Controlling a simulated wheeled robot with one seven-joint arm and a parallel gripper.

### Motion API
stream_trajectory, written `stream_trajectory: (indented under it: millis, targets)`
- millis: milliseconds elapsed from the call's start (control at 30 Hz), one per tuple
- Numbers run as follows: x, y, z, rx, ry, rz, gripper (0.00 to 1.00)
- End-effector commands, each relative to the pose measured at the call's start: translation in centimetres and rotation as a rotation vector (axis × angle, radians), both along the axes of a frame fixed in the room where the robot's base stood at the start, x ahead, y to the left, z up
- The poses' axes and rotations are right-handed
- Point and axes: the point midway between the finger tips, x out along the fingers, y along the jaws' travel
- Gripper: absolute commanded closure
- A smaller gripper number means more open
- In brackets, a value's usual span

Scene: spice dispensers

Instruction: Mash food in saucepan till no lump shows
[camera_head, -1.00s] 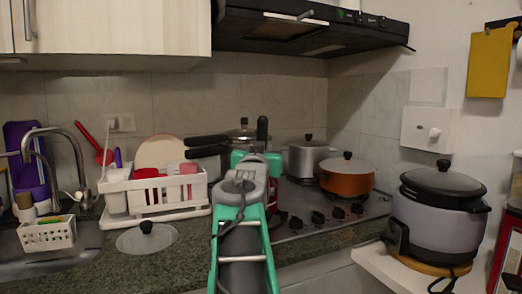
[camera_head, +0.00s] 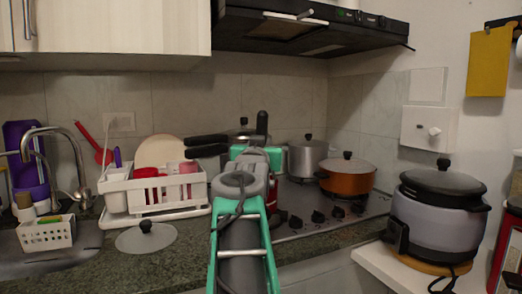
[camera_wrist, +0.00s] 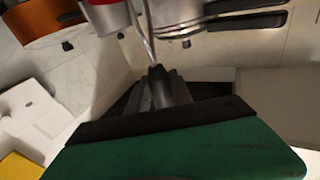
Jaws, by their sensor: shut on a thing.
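My gripper (camera_wrist: 160,97) is shut on the dark handle (camera_wrist: 157,76) of a tool, likely the masher. Thin metal rods (camera_wrist: 148,35) run from the handle out of the top of the wrist view; the tool's working end is out of sight. In the head view my arm hides most of the gripper, and a black handle end (camera_head: 262,122) stands upright above it. A red vessel (camera_head: 281,217), perhaps the saucepan, shows partly beside my arm at the hob's front left. Red also shows in the wrist view (camera_wrist: 107,17). The food is hidden.
An orange pot (camera_head: 347,183) and a lidded grey pot (camera_head: 302,160) stand at the hob's back. A pressure cooker's black handles (camera_head: 207,146) reach left behind my arm. A dish rack (camera_head: 160,212) and glass lid (camera_head: 132,242) sit left; a rice cooker (camera_head: 435,220) right.

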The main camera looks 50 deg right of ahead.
Motion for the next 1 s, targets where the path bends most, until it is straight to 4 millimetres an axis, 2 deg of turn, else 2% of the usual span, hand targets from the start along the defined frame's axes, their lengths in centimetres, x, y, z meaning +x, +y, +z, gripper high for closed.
stream_trajectory:
  millis: [33, 367, 1000]
  targets:
    - [0.0, 0.0, 0.8, -0.001, -0.001, 0.0, 1.0]
    - [0.0, 0.0, 1.0, -0.002, -0.001, 0.0, 1.0]
    - [-0.7, 0.4, 8.3, -0.003, -0.002, 0.0, 1.0]
